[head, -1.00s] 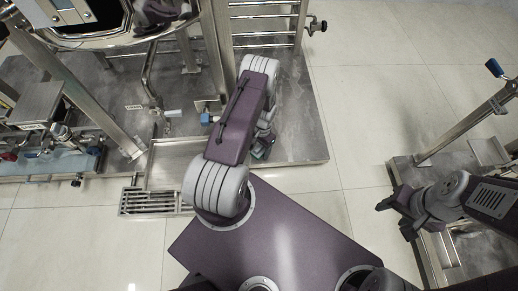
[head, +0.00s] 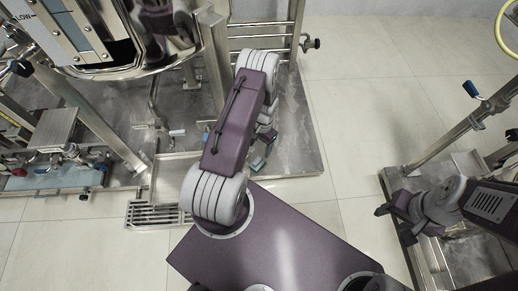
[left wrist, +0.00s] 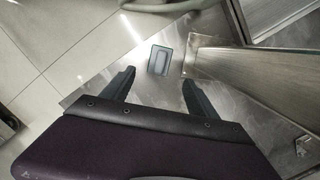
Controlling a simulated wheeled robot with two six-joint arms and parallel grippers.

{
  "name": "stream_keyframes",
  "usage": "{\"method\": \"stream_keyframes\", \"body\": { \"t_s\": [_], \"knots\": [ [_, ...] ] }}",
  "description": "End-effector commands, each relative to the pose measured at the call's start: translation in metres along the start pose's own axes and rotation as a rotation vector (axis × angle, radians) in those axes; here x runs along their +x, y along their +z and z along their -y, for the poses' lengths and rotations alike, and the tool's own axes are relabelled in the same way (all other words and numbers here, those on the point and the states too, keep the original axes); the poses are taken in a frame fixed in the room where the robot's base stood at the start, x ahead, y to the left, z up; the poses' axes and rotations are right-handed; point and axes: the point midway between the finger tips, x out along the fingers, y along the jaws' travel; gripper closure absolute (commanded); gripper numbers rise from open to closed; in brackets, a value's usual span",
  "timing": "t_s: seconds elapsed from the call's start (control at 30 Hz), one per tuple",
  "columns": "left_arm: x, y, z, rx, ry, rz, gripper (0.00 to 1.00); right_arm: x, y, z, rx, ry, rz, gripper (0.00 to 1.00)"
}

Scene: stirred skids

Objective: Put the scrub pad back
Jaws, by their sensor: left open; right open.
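A small grey block with a dark greenish edge, seemingly the scrub pad (left wrist: 160,60), lies flat on the grey skid floor in the left wrist view. My left gripper (left wrist: 157,81) is open and empty. In that picture the pad shows just past its fingertips, between their lines, with no contact visible. In the head view my left arm hides most of the left gripper (head: 267,138), and a small greenish patch shows below it that I cannot identify surely. My right gripper (head: 395,222) is open and empty at the right, over the edge of another skid.
A metal post (left wrist: 235,63) on a base plate stands close right of the pad. In the head view a steel vessel (head: 110,50), pipes and a drain grate (head: 158,213) lie to the left. A framed skid (head: 440,130) stands right. Tiled floor (head: 350,130) between is clear.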

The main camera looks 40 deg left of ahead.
Motion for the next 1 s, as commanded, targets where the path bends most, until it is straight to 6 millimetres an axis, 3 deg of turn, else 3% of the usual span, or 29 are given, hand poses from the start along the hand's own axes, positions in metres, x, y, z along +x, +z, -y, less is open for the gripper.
{"method": "stream_keyframes", "body": {
  "t_s": [0.07,0.17,0.27,0.37,0.53,0.73,1.0],
  "knots": [
    [-0.003,-0.001,-0.001,0.0,-0.001,-0.002,0.32,0.001,0.0,0.0,0.0,0.0,0.0,0.47],
    [-0.03,-0.004,-0.008,-0.005,-0.008,-0.023,0.32,0.0,0.0,0.0,0.0,0.0,0.0,0.47],
    [-0.086,-0.002,-0.029,-0.022,-0.017,-0.065,0.32,0.0,0.0,0.0,0.0,0.0,0.0,0.47],
    [-0.143,0.014,-0.057,-0.042,-0.02,-0.114,0.32,0.001,0.0,0.0,0.0,0.0,0.0,0.47],
    [-0.212,0.063,-0.103,-0.075,-0.009,-0.191,0.32,0.001,0.0,0.0,0.0,0.0,0.0,0.47],
    [-0.24,0.115,-0.133,-0.101,0.014,-0.244,0.32,0.001,0.0,0.0,0.0,0.0,0.0,0.47],
    [-0.244,0.127,-0.139,-0.108,0.02,-0.255,0.32,0.001,0.0,0.0,0.0,0.0,0.0,0.47]
  ]
}}
